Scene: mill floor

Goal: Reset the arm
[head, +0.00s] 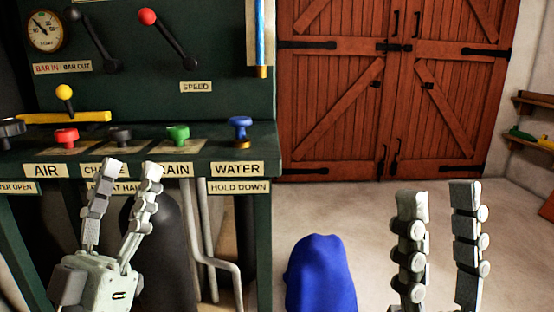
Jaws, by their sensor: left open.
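My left gripper (131,170) is at the lower left, its two fingers pointing up and spread apart with nothing between them. It shows in front of the dark green control stand (262,140), its tips overlapping the label row in the picture. My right gripper (439,195) is at the lower right over the pale floor. Its fingers point up, stand well apart and are empty. Its base is cut off by the bottom edge. Neither gripper visibly holds anything.
The stand bears red (66,137), green (178,134) and blue (239,127) knobs, a red-tipped lever (168,38) and a gauge (45,31). A blue rounded shape (320,274) rises at bottom centre. Brown double doors (392,90) close the back; floor before them is clear. Shelves (536,100) stand right.

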